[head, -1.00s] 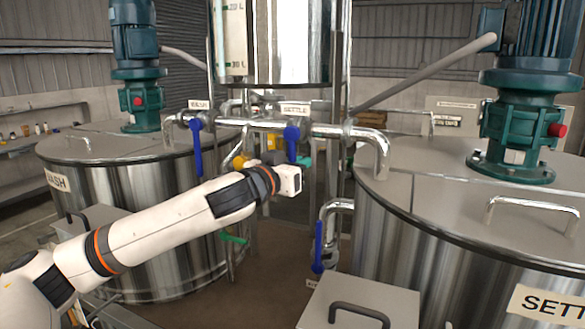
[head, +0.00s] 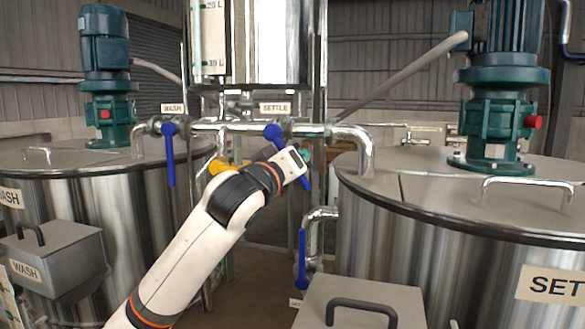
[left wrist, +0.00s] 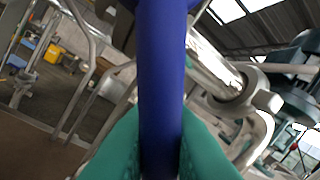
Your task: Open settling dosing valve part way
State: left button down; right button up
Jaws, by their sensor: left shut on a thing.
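The settling dosing valve's blue handle (head: 273,133) is on the pipe under the SETTLE label (head: 275,108). It slants down to the right, its middle hidden behind my left gripper (head: 302,166) and its lower end showing below. In the left wrist view the blue handle (left wrist: 161,70) runs between the green fingers of my left gripper (left wrist: 161,145), which are shut on it. My right gripper is in neither view.
The wash valve's blue handle (head: 170,155) hangs straight down to the left. A grey box with a black handle (head: 360,302) stands at the front.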

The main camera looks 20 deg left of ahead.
pick_arm(q)
jog(key=shift+r, duration=0.1)
dwell(0.3)
jog(key=c, duration=1.4)
grip_release()
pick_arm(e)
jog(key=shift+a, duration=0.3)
pick_arm(q)
jog(key=shift+s, duration=0.1)
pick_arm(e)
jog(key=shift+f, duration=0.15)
